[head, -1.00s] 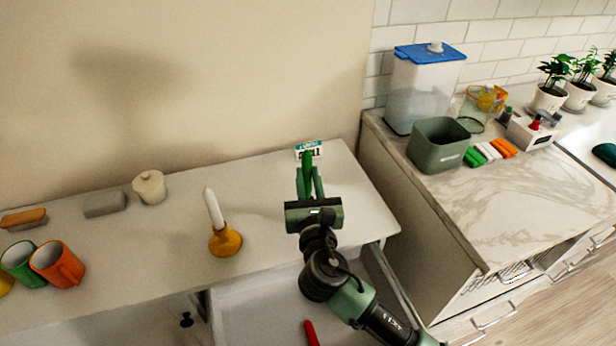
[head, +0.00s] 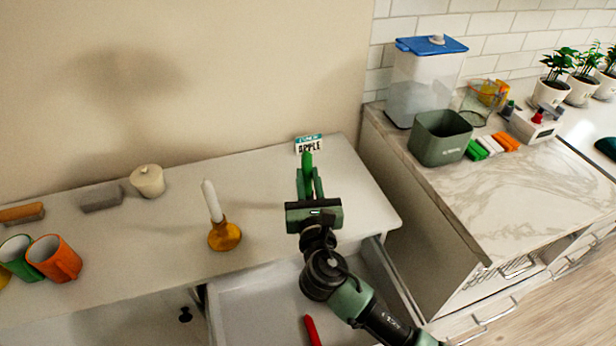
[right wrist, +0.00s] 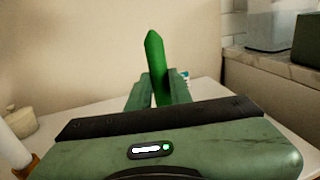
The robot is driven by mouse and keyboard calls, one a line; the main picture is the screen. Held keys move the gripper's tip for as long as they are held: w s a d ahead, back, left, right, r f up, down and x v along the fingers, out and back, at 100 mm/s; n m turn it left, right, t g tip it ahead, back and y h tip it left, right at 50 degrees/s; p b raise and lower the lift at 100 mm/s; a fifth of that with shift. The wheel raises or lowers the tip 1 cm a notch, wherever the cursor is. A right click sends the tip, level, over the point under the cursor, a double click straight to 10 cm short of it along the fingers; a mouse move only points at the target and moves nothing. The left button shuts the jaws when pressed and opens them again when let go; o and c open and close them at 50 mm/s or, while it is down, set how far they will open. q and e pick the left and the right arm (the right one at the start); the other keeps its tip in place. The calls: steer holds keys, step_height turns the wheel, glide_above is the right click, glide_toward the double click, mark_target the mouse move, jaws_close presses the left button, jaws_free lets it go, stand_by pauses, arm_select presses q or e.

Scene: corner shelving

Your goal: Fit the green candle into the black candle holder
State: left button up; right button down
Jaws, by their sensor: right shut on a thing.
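The green candle (head: 307,160) stands upright between the fingers of my right gripper (head: 309,180). The gripper is shut on it above the white counter's right part. In the right wrist view the candle (right wrist: 155,60) rises with its pointed tip up between the fingers (right wrist: 158,90); its lower end is hidden by the gripper. I see no black candle holder in either view; whether my gripper hides it I cannot tell. My left gripper is not in view.
A white candle (head: 211,200) stands in an orange holder (head: 224,237) left of my gripper. A small sign (head: 309,144) stands behind the green candle. The white counter (head: 275,225) is clear around there. An open drawer (head: 260,310) holds a red object (head: 312,330).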

steer(key=shift+f, duration=0.25)
steer(key=c, duration=1.2)
jaws_free()
steer(key=s, duration=0.7)
steer(key=shift+s+d+b, duration=0.4)
steer(key=shift+b, duration=0.05)
